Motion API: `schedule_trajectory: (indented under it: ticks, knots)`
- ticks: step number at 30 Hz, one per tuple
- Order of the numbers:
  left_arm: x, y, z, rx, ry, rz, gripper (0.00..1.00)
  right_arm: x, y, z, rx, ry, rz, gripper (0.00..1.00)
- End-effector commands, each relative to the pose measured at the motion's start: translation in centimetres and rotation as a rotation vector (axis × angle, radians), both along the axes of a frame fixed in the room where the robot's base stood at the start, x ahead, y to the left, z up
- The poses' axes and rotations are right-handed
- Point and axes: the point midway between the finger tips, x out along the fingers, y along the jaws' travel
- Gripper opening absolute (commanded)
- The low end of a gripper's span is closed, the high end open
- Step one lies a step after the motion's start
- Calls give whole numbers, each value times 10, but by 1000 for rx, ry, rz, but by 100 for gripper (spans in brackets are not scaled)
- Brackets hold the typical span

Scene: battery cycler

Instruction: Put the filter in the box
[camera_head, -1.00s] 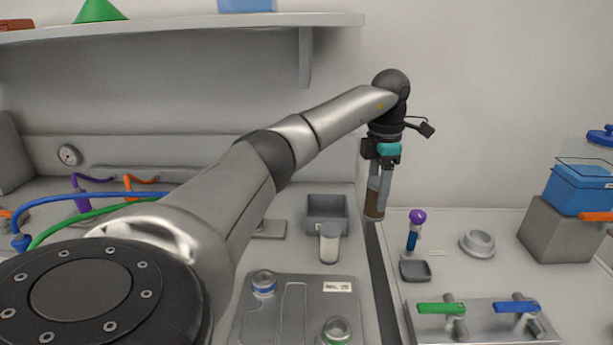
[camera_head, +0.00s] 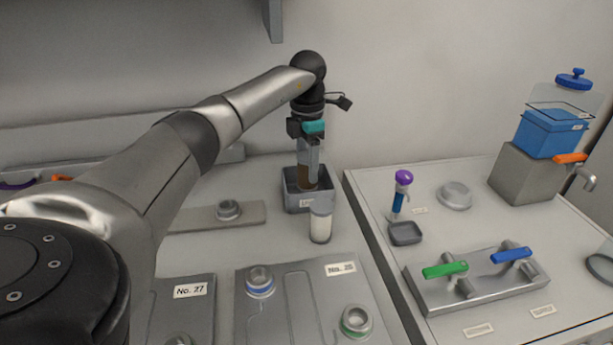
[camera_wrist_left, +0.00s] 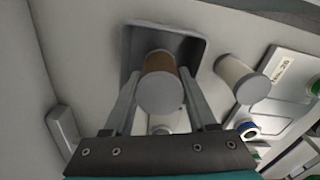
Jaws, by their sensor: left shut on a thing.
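My left gripper (camera_head: 309,165) points down at the grey box (camera_head: 292,197) at the back of the bench. It is shut on a brown cylindrical filter (camera_head: 309,178) with a pale end. In the head view the filter's lower part is at the box opening, partly hidden by the box's front wall. In the left wrist view the filter (camera_wrist_left: 161,80) is between the two fingers (camera_wrist_left: 158,98), with the grey box (camera_wrist_left: 190,45) behind it. I cannot tell whether the filter touches the box floor. My right gripper is not in view.
A white cylinder (camera_head: 320,224) stands just in front of the box. A small dark tray (camera_head: 405,233), a valve block (camera_head: 470,283) and a blue container (camera_head: 549,134) are to the right.

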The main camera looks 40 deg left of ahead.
Motion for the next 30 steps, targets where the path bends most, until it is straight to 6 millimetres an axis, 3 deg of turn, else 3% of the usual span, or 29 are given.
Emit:
schedule_trajectory:
  ticks: [5, 16, 17, 24, 30]
  knots:
    - [0, 0, -26, -1, 1, 0, 1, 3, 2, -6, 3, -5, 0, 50]
    - [0, 0, -30, 0, 0, 0, 1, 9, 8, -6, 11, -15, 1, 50]
    - [0, 0, -29, 0, 0, 0, 61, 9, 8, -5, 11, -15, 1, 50]
    - [0, 0, -29, 0, 1, 0, 87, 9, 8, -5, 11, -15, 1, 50]
    - [0, 0, -29, 0, 0, 0, 87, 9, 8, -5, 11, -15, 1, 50]
